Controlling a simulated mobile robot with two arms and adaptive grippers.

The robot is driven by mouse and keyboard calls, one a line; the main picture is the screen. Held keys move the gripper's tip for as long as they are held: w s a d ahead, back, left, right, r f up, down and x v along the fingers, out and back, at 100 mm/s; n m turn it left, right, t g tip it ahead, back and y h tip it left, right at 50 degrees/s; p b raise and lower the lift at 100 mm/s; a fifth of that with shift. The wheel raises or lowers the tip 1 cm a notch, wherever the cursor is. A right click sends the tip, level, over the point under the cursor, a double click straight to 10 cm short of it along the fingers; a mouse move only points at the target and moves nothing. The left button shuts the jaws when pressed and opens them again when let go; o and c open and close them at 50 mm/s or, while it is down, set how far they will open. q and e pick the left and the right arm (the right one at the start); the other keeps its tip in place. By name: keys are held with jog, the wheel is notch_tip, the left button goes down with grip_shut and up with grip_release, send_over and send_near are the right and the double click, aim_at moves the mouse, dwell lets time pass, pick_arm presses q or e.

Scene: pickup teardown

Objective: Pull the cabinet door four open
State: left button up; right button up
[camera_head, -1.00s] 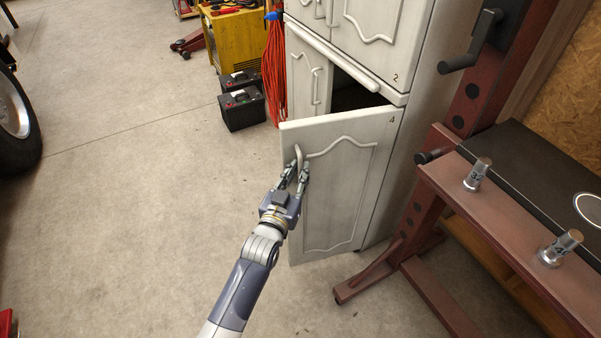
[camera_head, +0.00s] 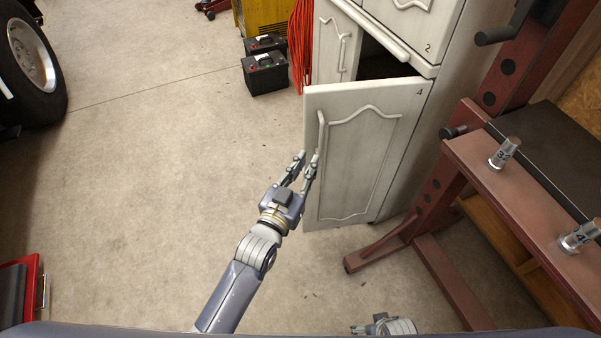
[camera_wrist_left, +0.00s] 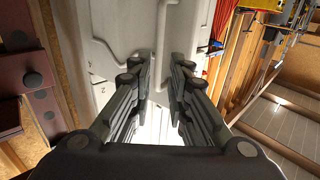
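Cabinet door four (camera_head: 362,160) is a pale panel marked 4, with a raised moulding. It stands partly open, with a dark gap above its top edge. Its curved vertical handle (camera_head: 321,131) is near the free left edge. My left gripper (camera_head: 306,160) is open and empty, just below and left of the handle. The left wrist view shows its spread fingers (camera_wrist_left: 161,68) with nothing between them, before pale cabinet surfaces. Part of my right gripper (camera_head: 366,327) shows at the bottom edge; its fingers are too cut off to judge.
A red-brown steel press frame (camera_head: 470,160) with metal weights stands right of the door, its foot near the door's bottom. Two black batteries (camera_head: 264,72) and a red hose (camera_head: 300,40) are behind to the left. The concrete floor left of the door is clear.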

pick_arm(q)
jog(key=v, duration=0.2)
jog(key=shift+s+a, duration=0.2)
jog(key=shift+s, duration=0.15)
jog(key=s+a+f+n+g+y, duration=0.1)
jog(key=s+a+f+g+y, duration=0.35)
jog(key=f, duration=1.05)
jog(key=s+a+f+n+g+y, duration=0.1)
jog(key=s+a+f+g, duration=0.4)
jog(key=s+a+f, duration=0.7)
jog(key=s+a+f+g+y, duration=0.1)
jog(key=s+a+f+g, duration=0.1)
jog(key=s+f, duration=0.35)
jog(key=s+a+f+g+y, duration=0.1)
jog(key=s+a+f+g, duration=0.1)
jog(key=s+f+g, duration=0.3)
jog(key=s+a+r+t+p, duration=0.1)
jog(key=s+a+r+p, duration=0.1)
jog(key=s+p, duration=1.3)
jog(key=shift+s+r, duration=0.25)
jog(key=shift+s, duration=0.35)
pick_arm(e)
jog(key=s+d+r+g, duration=0.1)
jog(key=s+d, duration=0.2)
jog(key=s, duration=1.2)
jog(key=shift+s+r, duration=0.3)
jog(key=shift+r, duration=0.1)
